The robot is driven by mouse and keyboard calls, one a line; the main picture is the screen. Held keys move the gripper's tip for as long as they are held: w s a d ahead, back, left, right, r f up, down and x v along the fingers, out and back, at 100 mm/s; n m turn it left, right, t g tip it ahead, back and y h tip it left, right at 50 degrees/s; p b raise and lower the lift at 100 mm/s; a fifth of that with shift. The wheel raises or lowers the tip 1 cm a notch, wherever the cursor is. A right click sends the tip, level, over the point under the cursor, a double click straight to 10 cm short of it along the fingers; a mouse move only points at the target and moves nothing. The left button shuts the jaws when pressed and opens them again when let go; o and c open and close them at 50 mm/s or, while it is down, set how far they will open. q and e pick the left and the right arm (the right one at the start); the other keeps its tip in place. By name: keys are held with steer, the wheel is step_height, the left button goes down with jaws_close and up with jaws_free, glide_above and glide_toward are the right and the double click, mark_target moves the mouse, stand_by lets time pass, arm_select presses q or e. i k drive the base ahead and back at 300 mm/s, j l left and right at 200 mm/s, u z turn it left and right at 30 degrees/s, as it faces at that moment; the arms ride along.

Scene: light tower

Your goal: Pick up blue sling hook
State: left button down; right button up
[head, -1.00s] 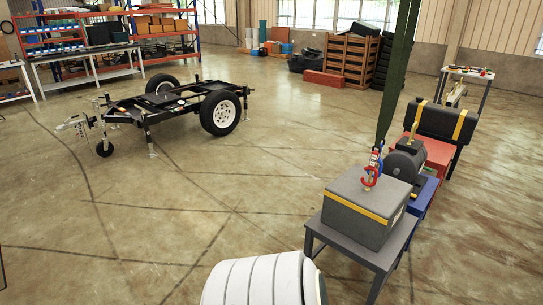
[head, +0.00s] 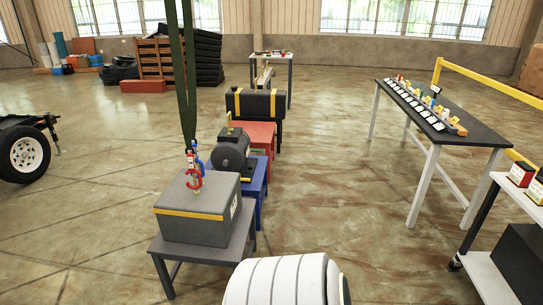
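The blue sling hook (head: 188,157) hangs at the lower end of two dark green straps (head: 184,75) that come down from above the head view. It is small, and its exact outline is hard to make out. A red hook or shackle (head: 194,181) shows just below it, over the top of a grey box with a yellow band (head: 195,208). I cannot tell whether the red piece is fixed to the box. The box stands on a small grey table (head: 183,250). Neither of my grippers is in view.
Behind the box stand a dark motor (head: 232,150) on a blue stand (head: 262,176) and a black tank with yellow straps (head: 257,103). A long dark-topped table (head: 440,117) and a white cart (head: 485,275) are at right. Open floor lies between.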

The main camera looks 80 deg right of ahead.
mark_target(195, 145)
steer(key=i+z, duration=0.15)
steer(key=z, duration=0.35)
steer(key=i+j+z, duration=0.1)
steer(key=z, duration=0.4)
steer(key=i+j+z, duration=0.15)
steer(key=z, duration=0.35)
steer(key=i+j+z, duration=0.1)
steer(key=z, duration=0.4)
steer(key=k+j, duration=0.05)
steer(key=j, duration=0.05)
